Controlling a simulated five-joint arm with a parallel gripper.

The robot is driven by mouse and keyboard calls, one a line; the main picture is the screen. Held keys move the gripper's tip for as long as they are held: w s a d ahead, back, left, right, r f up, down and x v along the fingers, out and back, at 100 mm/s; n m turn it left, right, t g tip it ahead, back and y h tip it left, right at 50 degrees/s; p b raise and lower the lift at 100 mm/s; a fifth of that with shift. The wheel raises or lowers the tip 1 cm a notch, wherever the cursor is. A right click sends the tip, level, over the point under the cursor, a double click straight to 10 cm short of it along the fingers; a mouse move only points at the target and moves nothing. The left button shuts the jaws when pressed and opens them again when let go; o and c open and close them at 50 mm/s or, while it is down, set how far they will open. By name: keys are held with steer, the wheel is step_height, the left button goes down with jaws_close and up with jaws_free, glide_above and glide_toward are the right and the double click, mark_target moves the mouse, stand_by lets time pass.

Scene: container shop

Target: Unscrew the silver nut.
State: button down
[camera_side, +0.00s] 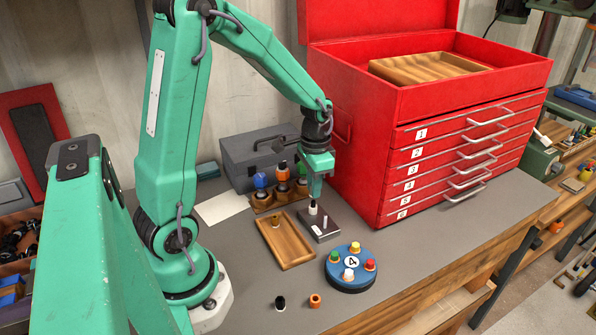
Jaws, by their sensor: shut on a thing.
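My gripper (314,198) points straight down over a dark metal block (329,237). Its jaws are shut on a small pale piece, which I take to be the silver nut (312,208), at the block's left side. The fingers partly hide it, and I cannot tell how far its thread is engaged. A thin bare post (325,223) stands on the same block, just right of the nut.
A wooden tray (270,255) holding a small brass-coloured piece lies left of the block. A blue round holder (350,284) with several coloured caps stands in front. A rack (264,206) of tools is behind. The red tool chest (357,165) stands close on the right.

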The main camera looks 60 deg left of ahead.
steer(key=shift+r, duration=1.1)
steer(key=shift+s+d, duration=0.1)
